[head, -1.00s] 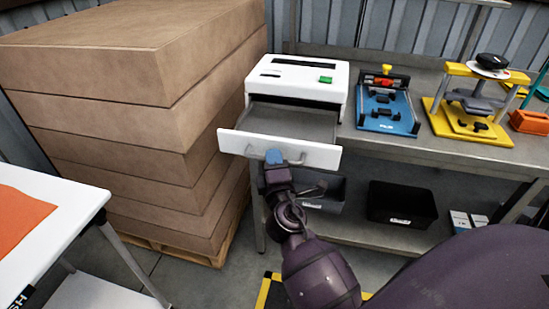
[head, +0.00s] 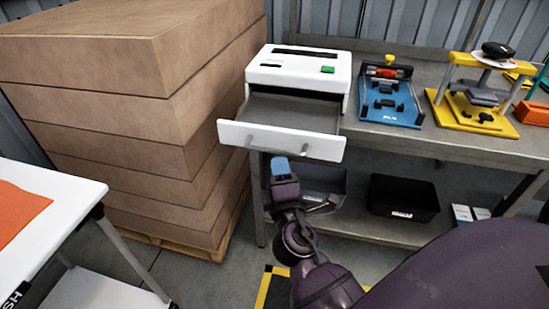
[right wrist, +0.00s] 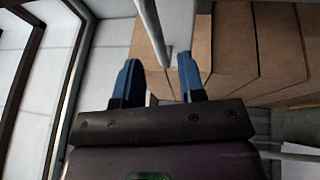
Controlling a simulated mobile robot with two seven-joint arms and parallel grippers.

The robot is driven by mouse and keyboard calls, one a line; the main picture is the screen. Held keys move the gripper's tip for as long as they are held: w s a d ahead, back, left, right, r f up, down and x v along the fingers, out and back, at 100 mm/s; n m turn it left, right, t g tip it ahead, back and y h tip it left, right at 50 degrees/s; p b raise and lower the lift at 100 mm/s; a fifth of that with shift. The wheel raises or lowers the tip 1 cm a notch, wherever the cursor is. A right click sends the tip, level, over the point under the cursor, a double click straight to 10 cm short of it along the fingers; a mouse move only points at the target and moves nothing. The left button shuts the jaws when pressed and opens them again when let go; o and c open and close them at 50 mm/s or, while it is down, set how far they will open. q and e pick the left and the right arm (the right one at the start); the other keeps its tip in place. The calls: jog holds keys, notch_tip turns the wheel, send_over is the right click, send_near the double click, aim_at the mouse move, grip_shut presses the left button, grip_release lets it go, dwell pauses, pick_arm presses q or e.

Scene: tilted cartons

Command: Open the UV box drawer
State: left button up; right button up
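The white UV box (head: 299,70) stands on the metal bench with a green button on top. Its drawer (head: 290,112) is pulled well out, showing an empty grey tray behind a white front panel with a grey bar handle. My right gripper (head: 281,166) has blue fingers and is just below and in front of the handle, apart from it in the head view. In the right wrist view my right gripper (right wrist: 160,68) has its fingers spread, and a pale bar (right wrist: 152,30), seemingly the handle, shows ahead between them. My left gripper is not in view.
Stacked brown cartons (head: 130,100) on a pallet stand close on the left. A blue fixture (head: 388,98) and a yellow press (head: 472,105) are right of the box. A black bin (head: 403,198) sits on the lower shelf. A white table (head: 50,205) is at left.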

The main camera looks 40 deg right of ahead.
jog(key=b+v, duration=0.1)
jog(key=v, duration=0.4)
jog(key=shift+b, duration=0.3)
